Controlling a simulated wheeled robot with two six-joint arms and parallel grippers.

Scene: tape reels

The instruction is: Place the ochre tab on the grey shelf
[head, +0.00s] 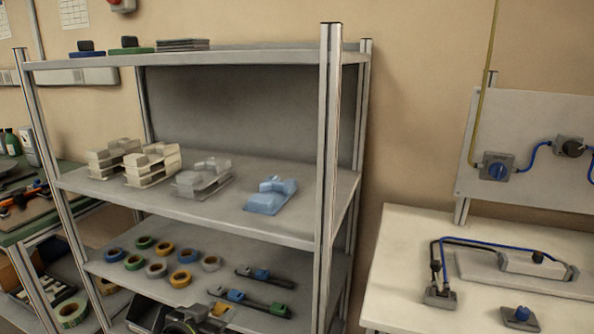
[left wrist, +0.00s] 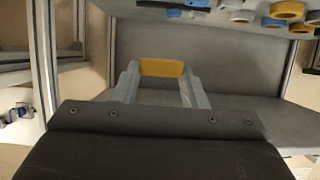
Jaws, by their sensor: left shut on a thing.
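The ochre tab (left wrist: 161,68) is between the fingertips of my left gripper (left wrist: 161,82), which is shut on it, in the left wrist view. In the head view the ochre tab (head: 220,309) shows small at the bottom, with my left gripper (head: 212,314) around it. It is at the front of the lower board of the grey shelf (head: 225,270). I cannot tell whether the tab touches the board. My right gripper is not in view.
Several tape reels (head: 157,270) lie on the lower board, left of two dark strips with coloured tabs (head: 252,302). Grey and beige trays and a blue tray (head: 270,196) stand on the middle board. The front right post (head: 328,180) is upright. A white table (head: 400,260) stands right.

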